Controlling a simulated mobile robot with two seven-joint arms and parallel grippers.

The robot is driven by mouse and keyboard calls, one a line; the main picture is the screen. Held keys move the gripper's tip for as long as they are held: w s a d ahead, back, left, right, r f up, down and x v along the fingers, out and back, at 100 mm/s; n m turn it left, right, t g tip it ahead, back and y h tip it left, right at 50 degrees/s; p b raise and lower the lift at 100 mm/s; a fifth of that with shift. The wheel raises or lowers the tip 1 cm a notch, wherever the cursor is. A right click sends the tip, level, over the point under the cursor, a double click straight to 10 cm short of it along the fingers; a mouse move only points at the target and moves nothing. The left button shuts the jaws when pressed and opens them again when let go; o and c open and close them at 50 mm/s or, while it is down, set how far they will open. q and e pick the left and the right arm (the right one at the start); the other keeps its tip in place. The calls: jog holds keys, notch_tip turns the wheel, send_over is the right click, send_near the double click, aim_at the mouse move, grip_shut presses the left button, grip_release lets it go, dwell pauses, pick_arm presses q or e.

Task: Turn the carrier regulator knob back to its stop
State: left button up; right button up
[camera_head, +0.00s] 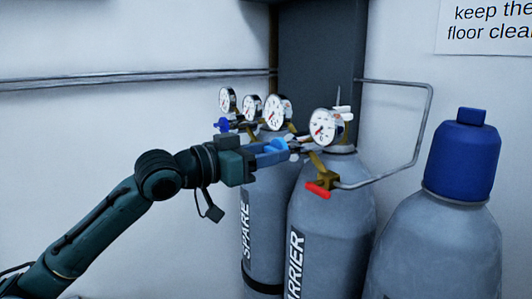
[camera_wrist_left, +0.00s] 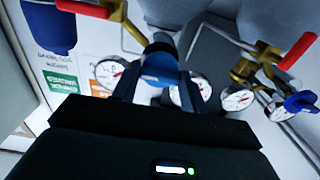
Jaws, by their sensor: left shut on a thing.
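The carrier cylinder (camera_head: 330,220), with its label partly cut off at the bottom of the head view, stands in the middle. Its regulator has white dial gauges, one (camera_head: 323,127) at the front right. My left gripper (camera_head: 272,150) reaches in from the left and is shut on the blue carrier regulator knob (camera_wrist_left: 160,66). In the left wrist view the knob sits between the two fingers, which hide part of it. My right gripper is in neither view.
The spare cylinder (camera_head: 260,215) stands just left, with its own gauges and a dark blue knob (camera_head: 222,125). A red-handled valve (camera_head: 318,189) and bent pipe (camera_head: 425,120) are close on the right. A blue-capped cylinder (camera_head: 440,230) stands further right.

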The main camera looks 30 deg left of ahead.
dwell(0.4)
pick_arm(q)
jog(key=o, duration=1)
jog(key=shift+s, duration=0.1)
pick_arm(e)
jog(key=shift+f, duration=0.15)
pick_arm(q)
jog(key=b+v, duration=0.6)
jog(key=v, duration=0.7)
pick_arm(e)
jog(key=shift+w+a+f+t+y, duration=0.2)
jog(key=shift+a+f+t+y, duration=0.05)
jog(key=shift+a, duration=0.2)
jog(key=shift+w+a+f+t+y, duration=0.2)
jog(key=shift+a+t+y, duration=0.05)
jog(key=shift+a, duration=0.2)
pick_arm(q)
jog(key=shift+f, duration=0.1)
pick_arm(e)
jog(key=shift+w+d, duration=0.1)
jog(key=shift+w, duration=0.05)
